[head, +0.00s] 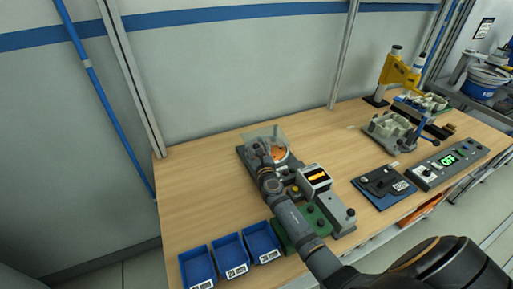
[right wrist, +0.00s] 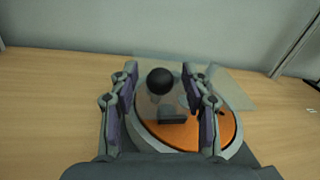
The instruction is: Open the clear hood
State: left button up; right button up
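The clear hood (head: 262,134) is a see-through cover over a round orange disc on a grey base, near the back of the bench; whether it is fully down I cannot tell. In the right wrist view the hood (right wrist: 235,88) shows as faint pale panels around the orange disc (right wrist: 215,130). My right gripper (right wrist: 162,84) is open, with one finger on each side of the knob and a gap showing on both sides. In the head view my right gripper (head: 262,155) partly hides the hood. My left gripper is out of view.
Blue bins (head: 228,255) line the front left edge. A small display unit (head: 315,179) stands close right of my right forearm. Farther right are a dark blue fixture (head: 383,186), a control box (head: 450,163) and a yellow press (head: 398,73). The bench left of the hood is bare.

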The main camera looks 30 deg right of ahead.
grip_shut()
jog(key=s+d+n+y, duration=0.1)
jog(key=s+d+y+b, duration=0.1)
jog(key=s+d+n+y+b, duration=0.1)
jog(key=y, duration=0.1)
jog(key=shift+s+d+f+n+t, duration=0.2)
jog(key=shift+f+n+t, duration=0.1)
jog(key=shift+s+d+r+y+b, duration=0.2)
jog(key=shift+y+b, duration=0.15)
jog(key=shift+y, duration=0.15)
jog(key=shift+a, duration=0.1)
jog(key=shift+c, duration=1.4)
grip_release()
jog(key=o, duration=0.4)
jog(key=shift+a+r, duration=0.1)
jog(key=shift+c, duration=0.2)
